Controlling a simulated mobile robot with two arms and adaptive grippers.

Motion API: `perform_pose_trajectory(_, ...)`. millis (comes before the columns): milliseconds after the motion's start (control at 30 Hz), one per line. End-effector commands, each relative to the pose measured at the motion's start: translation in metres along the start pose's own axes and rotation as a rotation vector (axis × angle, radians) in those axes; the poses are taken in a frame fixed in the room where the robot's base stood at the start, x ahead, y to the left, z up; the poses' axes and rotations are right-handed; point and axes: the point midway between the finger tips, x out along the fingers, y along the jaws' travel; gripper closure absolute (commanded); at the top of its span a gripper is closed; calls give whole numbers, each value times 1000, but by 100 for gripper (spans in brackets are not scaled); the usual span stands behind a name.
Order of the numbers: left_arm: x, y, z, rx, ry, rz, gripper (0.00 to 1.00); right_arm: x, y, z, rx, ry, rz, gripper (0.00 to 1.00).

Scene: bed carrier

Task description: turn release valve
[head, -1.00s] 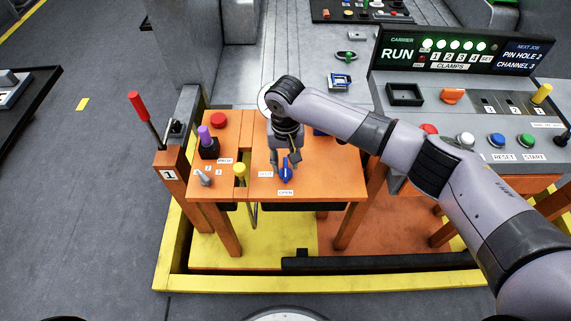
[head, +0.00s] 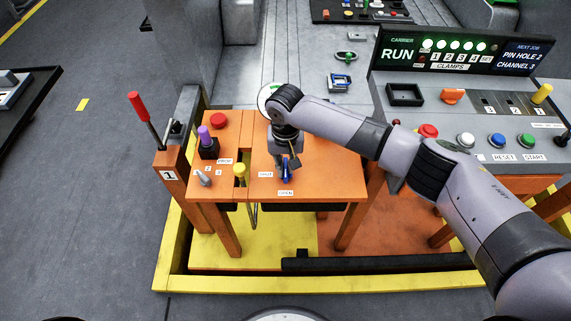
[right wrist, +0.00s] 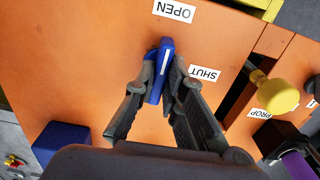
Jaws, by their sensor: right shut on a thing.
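The release valve is a small blue handle (head: 286,172) with a white stripe on the orange table, between the SHUT label (head: 266,174) and the OPEN label (head: 286,193). In the right wrist view the blue handle (right wrist: 161,70) points toward the OPEN label (right wrist: 174,11), with the SHUT label (right wrist: 204,74) beside it. My right gripper (head: 284,168) reaches down from above. In the right wrist view its fingers (right wrist: 162,85) are shut on the handle, one on each side. My left gripper is not in view.
On the orange table (head: 330,175) stand a yellow knob (head: 239,171) in a slot, a purple-topped lever (head: 205,137), a grey lever (head: 203,178) and a red button (head: 219,120). A red-handled lever (head: 139,106) rises at the left. A control console (head: 440,115) stands at the right.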

Motion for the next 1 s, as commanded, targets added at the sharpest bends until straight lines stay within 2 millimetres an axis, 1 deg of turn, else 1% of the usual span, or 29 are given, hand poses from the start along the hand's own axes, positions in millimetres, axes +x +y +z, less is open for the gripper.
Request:
perform_pose_trajectory(367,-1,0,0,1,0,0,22,-1,0,0,-4,0,-1,100)
perform_pose_trajectory(567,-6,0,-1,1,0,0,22,-2,0,0,-50,-2,-1,100)
perform_pose_trajectory(767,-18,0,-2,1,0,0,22,-3,0,1,-168,-4,0,100)
perform_pose_trajectory(1000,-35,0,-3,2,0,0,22,-3,0,1,-382,-5,0,100)
